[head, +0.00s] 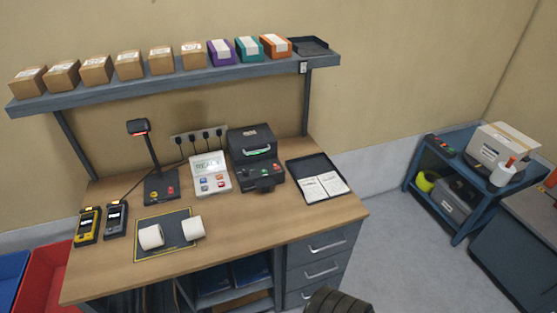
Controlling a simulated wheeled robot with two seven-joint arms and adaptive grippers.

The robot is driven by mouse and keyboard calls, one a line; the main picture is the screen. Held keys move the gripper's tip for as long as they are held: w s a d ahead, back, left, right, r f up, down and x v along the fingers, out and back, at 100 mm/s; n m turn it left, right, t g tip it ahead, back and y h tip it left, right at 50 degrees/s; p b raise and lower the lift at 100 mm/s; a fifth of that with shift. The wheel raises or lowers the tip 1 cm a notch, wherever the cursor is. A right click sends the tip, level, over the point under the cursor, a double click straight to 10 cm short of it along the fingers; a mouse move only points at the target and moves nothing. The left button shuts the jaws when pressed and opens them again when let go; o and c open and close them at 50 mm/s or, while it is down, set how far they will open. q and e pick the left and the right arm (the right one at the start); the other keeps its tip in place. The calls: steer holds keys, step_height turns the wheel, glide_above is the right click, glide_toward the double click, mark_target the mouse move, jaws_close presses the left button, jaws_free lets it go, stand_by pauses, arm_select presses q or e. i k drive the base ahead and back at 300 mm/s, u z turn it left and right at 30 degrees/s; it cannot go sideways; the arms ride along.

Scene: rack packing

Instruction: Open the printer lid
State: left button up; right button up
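The dark printer (272,174) stands on the wooden workbench, right of centre and near the wall. Its lid (248,133) is the black upper block, with a pale green handle bar (257,151) across its front. The lid appears to be down, with no clear opening showing. Small coloured buttons and a dark front part sit below the handle.
A white panel reading READY (209,165) stands close left of the printer, and a black tray with papers (318,178) lies right. A scanner on a stand (160,185), two label rolls (192,227) and handhelds (115,220) are further left. A shelf (180,80) with boxes hangs above.

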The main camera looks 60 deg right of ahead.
mark_target(245, 143)
steer(key=k, duration=0.35)
steer(key=z, duration=0.8)
